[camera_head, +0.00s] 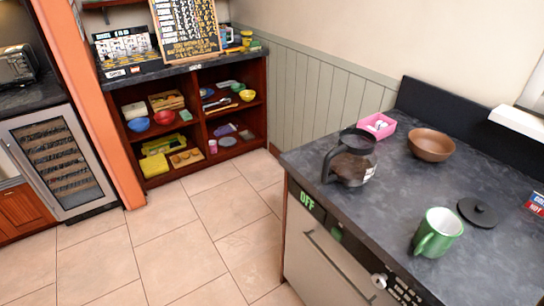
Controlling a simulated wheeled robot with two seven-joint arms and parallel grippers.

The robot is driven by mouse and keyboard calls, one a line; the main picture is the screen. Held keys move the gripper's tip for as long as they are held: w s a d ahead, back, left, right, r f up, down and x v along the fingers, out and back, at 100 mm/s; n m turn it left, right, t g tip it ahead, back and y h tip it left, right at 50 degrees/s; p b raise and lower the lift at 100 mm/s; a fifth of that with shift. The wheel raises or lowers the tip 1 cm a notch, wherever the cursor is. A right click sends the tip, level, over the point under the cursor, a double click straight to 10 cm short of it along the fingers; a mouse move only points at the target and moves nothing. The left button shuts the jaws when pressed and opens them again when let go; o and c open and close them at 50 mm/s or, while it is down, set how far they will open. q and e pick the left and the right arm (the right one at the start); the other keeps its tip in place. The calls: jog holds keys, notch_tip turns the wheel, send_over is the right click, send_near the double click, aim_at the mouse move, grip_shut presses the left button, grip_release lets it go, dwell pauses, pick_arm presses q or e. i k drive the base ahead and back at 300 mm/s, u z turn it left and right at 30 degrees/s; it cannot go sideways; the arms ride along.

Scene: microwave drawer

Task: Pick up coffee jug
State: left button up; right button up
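The coffee jug (352,165) stands on the dark counter at the right, near the counter's left corner. It has a clear body with a dark brown content, a black top and a black handle on its left side facing the counter edge. Neither of my grippers is in view, so nothing is seen touching the jug.
The counter (392,216) also holds a pink box (377,125), a brown bowl (432,145), a green mug (437,232) and a black lid (478,212). An appliance drawer (325,265) sits below it. The tiled floor (190,240) is clear. A shelf unit (190,120) stands behind.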

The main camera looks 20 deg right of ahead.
aim_at(352, 162)
jog(key=u, duration=0.5)
jog(key=i, duration=2.2)
jog(key=z, duration=3.8)
